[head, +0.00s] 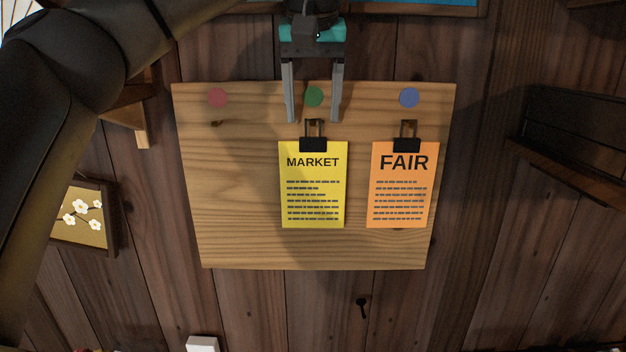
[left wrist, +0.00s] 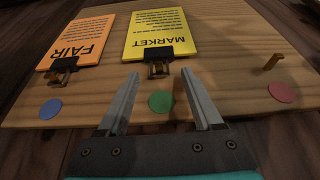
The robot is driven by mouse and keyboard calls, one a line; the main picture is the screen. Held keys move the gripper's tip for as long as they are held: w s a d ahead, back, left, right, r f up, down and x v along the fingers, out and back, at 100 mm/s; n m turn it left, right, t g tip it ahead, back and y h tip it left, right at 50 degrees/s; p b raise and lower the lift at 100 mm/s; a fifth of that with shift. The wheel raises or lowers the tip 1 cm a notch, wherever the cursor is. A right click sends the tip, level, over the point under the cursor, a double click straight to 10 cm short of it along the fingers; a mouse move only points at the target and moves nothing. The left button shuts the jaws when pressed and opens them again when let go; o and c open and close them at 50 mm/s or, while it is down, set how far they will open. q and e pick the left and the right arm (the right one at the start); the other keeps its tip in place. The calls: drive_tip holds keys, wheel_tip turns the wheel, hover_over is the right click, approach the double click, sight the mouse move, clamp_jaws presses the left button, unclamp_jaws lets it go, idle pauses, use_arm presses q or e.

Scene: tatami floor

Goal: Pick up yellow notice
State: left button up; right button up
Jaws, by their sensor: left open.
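The yellow notice (head: 313,185), headed MARKET, hangs by a black clip (head: 314,140) on the wooden board (head: 235,240), below a green dot. It also shows in the left wrist view (left wrist: 160,30), where its clip (left wrist: 158,58) faces my fingers. My left gripper (head: 312,115) is open and empty, pointing down, with its fingertips just above the clip in the head view. In the left wrist view the fingertips (left wrist: 160,78) stand either side of the line to the clip, apart from it. My right gripper is in neither view.
An orange FAIR notice (head: 399,190) hangs by its own clip to the right of the yellow one. A bare peg (head: 217,122) sits under the red dot (head: 217,97). A dark shelf (head: 575,150) is at the right, and a flower picture (head: 82,215) at the left.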

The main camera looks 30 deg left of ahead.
use_arm(q)
drive_tip(key=shift+f, duration=0.15)
clamp_jaws()
idle(0.4)
idle(0.4)
